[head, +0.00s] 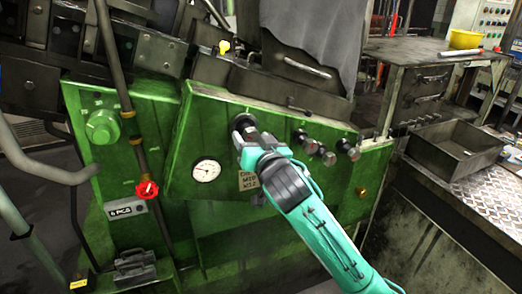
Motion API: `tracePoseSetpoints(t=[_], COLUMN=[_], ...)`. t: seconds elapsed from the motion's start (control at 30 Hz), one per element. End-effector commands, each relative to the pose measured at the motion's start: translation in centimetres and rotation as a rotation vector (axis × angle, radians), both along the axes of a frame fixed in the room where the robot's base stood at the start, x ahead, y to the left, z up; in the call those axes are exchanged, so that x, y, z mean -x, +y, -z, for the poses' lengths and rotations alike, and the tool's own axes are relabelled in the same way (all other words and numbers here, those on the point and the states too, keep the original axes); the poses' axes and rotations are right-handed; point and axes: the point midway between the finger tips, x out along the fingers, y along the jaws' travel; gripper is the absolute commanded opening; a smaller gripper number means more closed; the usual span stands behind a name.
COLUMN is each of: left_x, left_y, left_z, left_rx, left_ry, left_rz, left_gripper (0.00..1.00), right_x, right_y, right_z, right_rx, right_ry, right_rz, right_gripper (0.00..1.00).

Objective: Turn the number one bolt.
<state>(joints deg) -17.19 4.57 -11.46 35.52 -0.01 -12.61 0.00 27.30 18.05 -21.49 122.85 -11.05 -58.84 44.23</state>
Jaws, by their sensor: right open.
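The green bolt former panel (215,130) fills the middle of the head view. My right arm, teal with dark joints, reaches up from the lower right. My right gripper (242,134) is at the panel's upper left part, right at a dark round bolt (243,121). The gripper is open; its fingertips are hard to make out, and I cannot tell whether they touch the bolt. More bolts stick out to the right: one (300,136), another (329,158) and another (348,148). I see no readable numbers on them. My left gripper is not in view.
A white gauge (206,171) and a handwritten tag (248,181) sit below the gripper. A red valve knob (146,189) is at left on a pipe.

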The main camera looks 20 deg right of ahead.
Motion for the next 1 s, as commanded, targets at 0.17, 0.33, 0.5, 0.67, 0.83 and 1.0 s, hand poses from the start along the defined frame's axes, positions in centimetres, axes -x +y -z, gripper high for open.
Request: tracePoseSetpoints(t=[0.17,0.33,0.5,0.67,0.83,1.0], left_x=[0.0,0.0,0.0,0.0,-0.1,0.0], left_y=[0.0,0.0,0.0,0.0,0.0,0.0], left_z=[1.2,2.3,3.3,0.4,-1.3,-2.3], left_rx=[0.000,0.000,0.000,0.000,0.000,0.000], left_ry=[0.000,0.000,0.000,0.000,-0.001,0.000], left_rz=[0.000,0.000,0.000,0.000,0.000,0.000], left_gripper=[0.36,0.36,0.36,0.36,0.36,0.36], right_x=[2.7,6.5,10.6,11.5,12.4,13.0], right_y=[-0.1,-0.2,-0.4,-0.5,-0.5,-0.5], right_z=[0.4,0.4,0.3,-0.4,-0.3,-0.2], right_rx=[-0.002,-0.004,-0.004,-0.002,-0.001,-0.001], right_ry=[-0.001,-0.002,-0.002,0.006,0.004,0.002], right_rz=[-0.002,-0.002,-0.002,0.002,0.002,0.001], right_gripper=[0.62,0.62,0.62,0.62,0.62,0.62])
